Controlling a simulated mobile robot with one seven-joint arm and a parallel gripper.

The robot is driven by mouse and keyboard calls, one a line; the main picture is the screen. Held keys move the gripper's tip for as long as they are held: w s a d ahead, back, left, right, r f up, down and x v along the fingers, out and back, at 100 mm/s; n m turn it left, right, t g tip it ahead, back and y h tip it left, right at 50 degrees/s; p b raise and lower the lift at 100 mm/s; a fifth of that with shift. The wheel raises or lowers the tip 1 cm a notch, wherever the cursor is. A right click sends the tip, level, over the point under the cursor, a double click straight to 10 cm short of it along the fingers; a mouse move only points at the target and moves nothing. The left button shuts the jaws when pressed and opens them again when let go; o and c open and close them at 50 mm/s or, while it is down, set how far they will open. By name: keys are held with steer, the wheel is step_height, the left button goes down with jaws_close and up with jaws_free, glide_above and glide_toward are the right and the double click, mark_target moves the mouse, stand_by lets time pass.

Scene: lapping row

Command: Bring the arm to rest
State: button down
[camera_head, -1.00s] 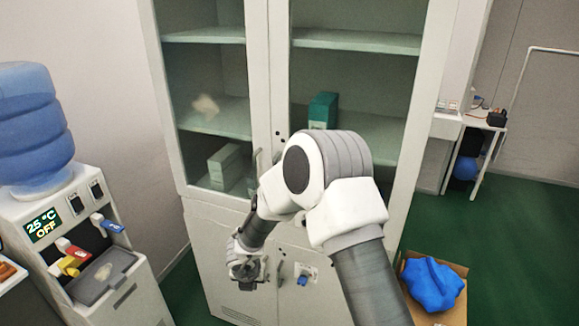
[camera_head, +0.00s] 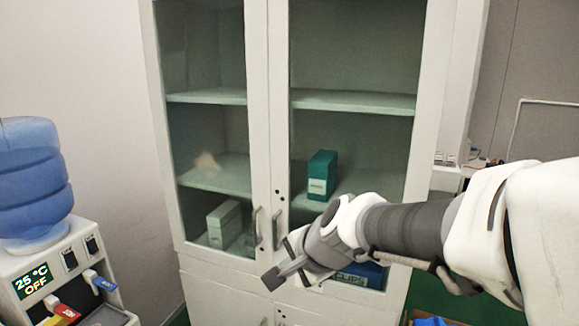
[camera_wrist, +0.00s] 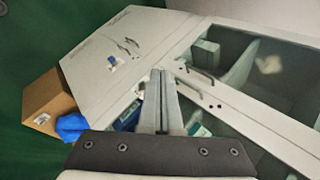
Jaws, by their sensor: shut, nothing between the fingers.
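My arm reaches in from the right edge of the head view, in front of a tall white cabinet (camera_head: 223,276). My gripper (camera_head: 272,280) points left and slightly down, in front of the cabinet's lower door area. In the wrist view its two fingers (camera_wrist: 163,74) lie together, with nothing visible between them. No held object shows in either view. Whether the gripper touches the cabinet cannot be told.
The cabinet's glass doors look shut, with handles (camera_head: 276,228) near the gripper. A green box (camera_head: 321,174) stands on a shelf inside. A water dispenser (camera_head: 68,262) stands at left. A cardboard box (camera_wrist: 45,97) with a blue thing (camera_wrist: 71,126) is on the floor.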

steer(key=s+d+r+n+g+h, duration=0.1)
steer(key=s+d+n+h, duration=0.3)
steer(key=s+d+n, duration=0.6)
steer(key=s+d, duration=0.5)
steer(key=s, duration=0.2)
steer(key=shift+s+n+h, duration=0.2)
steer(key=shift+n+h, duration=0.1)
steer(key=shift+a+r, duration=0.1)
steer(key=shift+a, duration=0.05)
